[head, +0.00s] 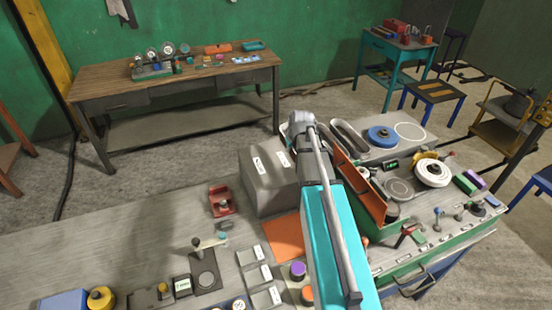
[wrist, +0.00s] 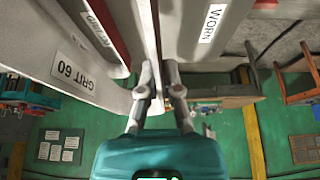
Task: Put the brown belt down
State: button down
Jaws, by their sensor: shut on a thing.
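My gripper (wrist: 158,84) is shut on a thin band, seen nearly edge-on, which I take for the brown belt (wrist: 150,42). Its colour is hard to make out, and its far part runs out of the wrist view at the top. In the head view my gripper (head: 300,120) is beyond the grey box (head: 268,192) and left of the green-based machine; my arm hides most of what it holds. The wrist view shows a label reading WORN (wrist: 212,23) on a grey surface to the right and a label reading GRIT 60 (wrist: 74,70) to the left.
A grey belt loop (head: 349,138) lies at the machine's back, beside a blue disc (head: 383,136). An orange guard (head: 364,195) stands right of my arm. An orange mat (head: 285,238) lies before the grey box. The bench's left part (head: 110,240) has bare room.

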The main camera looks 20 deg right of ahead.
jog(key=b, duration=0.3)
send_near(274, 159)
jog(key=w+f+b, duration=0.1)
jog(key=b, duration=0.3)
jog(key=shift+w+d+f, duration=0.1)
jog(key=shift+w+f, duration=0.15)
jog(key=shift+w, duration=0.1)
jog(key=shift+b+x, duration=0.75)
jog(key=shift+x, duration=0.1)
jog(key=shift+f+b, duration=1.25)
jog(key=shift+b, duration=0.05)
jog(key=shift+f, duration=0.2)
jog(key=c, duration=0.8)
grip_release()
jog(key=shift+r, duration=0.1)
